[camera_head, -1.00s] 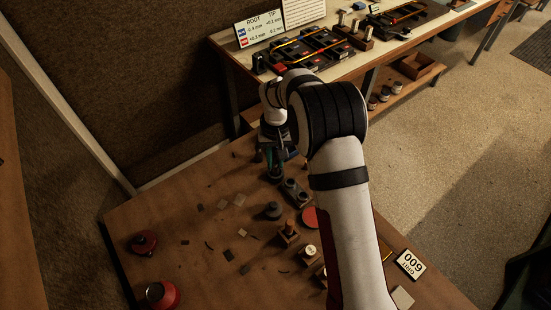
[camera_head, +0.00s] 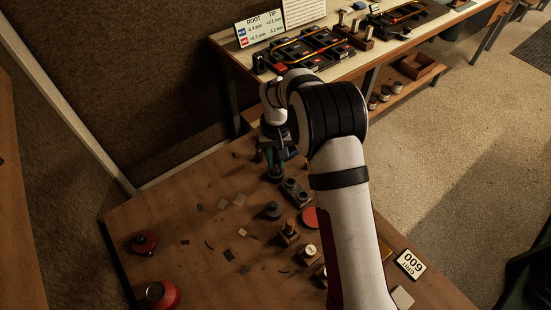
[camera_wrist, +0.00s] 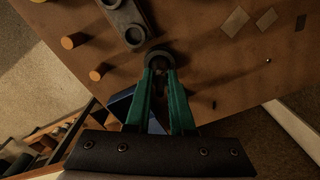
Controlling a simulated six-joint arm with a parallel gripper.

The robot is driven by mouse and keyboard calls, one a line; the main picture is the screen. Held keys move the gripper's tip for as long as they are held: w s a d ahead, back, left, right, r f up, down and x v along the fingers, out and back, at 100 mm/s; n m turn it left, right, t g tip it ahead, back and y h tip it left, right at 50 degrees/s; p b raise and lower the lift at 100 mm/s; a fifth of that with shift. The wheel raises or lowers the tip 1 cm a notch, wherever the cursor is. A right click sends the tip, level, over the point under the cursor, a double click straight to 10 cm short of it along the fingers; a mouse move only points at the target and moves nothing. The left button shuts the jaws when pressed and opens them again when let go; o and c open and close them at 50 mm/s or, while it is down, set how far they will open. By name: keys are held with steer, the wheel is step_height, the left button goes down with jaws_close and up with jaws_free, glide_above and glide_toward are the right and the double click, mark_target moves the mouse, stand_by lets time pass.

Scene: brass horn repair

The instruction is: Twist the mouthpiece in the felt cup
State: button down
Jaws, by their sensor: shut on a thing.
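My gripper (camera_wrist: 160,72) points down, with its two green fingers drawn together at the dark round felt cup (camera_wrist: 159,57) on the bench. The fingertips are at the cup's mouth, shut on the mouthpiece, which is mostly hidden between them and too dark to make out. In the head view my gripper (camera_head: 273,163) is over the same cup (camera_head: 275,176) near the bench's far edge, partly hidden by my wrist.
A dark block with round sockets (camera_head: 296,192) stands close beside the cup. A dark round piece (camera_head: 272,210) and a wooden peg stand (camera_head: 289,232) are nearer. Small flat patches (camera_head: 239,200) lie to the left.

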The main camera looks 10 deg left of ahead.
steer(key=n, duration=0.5)
steer(key=shift+n, duration=0.3)
steer(key=n, duration=0.6)
steer(key=shift+n, duration=0.3)
steer(key=m, duration=0.4)
